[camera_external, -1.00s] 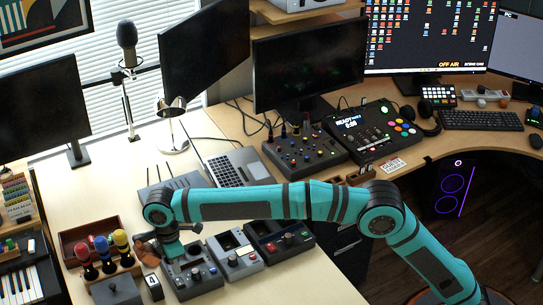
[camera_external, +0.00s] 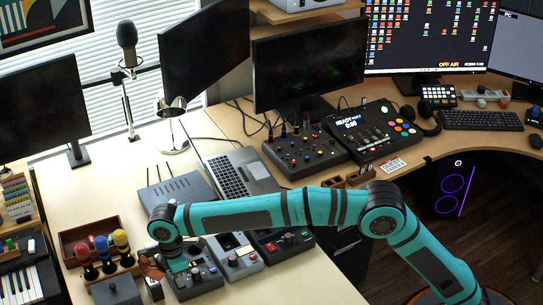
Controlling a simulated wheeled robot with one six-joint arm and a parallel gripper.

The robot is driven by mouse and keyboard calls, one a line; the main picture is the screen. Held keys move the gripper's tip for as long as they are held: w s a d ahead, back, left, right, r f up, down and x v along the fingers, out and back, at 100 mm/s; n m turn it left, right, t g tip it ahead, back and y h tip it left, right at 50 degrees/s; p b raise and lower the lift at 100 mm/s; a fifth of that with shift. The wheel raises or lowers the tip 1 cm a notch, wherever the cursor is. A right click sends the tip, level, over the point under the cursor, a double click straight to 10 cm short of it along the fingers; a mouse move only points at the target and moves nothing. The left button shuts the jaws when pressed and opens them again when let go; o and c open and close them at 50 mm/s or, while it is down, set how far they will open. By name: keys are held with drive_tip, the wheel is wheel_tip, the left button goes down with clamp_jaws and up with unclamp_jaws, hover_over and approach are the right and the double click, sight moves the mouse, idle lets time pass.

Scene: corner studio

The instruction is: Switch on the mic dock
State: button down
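Three small docks with knobs and buttons stand in a row on the pale desk: a dark grey left dock (camera_external: 207,284), a light grey middle dock (camera_external: 243,262) and a dark right dock (camera_external: 287,246). Their labels are too small to read, so I cannot tell which is the mic dock. My gripper (camera_external: 172,268) points down over the upper left part of the left dock. The wrist hides part of that dock. The fingers are too small and covered to show whether they are open or touching the dock.
Left of the docks are a rack of red, blue and yellow-topped plugs (camera_external: 104,262) and a grey box (camera_external: 117,291). Behind my arm are a router (camera_external: 178,189) and a laptop (camera_external: 243,172). A microphone (camera_external: 127,45) stands farther back. The front desk strip is bare.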

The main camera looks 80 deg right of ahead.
drive_tip(key=shift+w+d+f, duration=0.1)
drive_tip(key=shift+w+d, duration=0.05)
drive_tip(key=shift+w+d+r, duration=0.2)
drive_tip(key=shift+w+d, duration=0.2)
drive_tip(key=shift+w, duration=0.05)
drive_tip(key=shift+r, duration=0.1)
wheel_tip(320, 180, up, 14)
drive_tip(key=w+d, duration=0.1)
idle(0.8)
drive_tip(key=shift+w+d, duration=0.1)
drive_tip(key=shift+s+a, duration=0.45)
drive_tip(key=shift+a, duration=0.05)
drive_tip(key=shift+f, duration=0.2)
drive_tip(key=f, duration=0.4)
drive_tip(key=s+f, duration=0.1)
drive_tip(key=f, duration=0.4)
drive_tip(key=a+f, duration=0.1)
drive_tip(key=f, duration=0.3)
drive_tip(key=shift+s+a+f, duration=0.1)
drive_tip(key=shift+s+f, duration=0.05)
drive_tip(key=shift+f, duration=0.25)
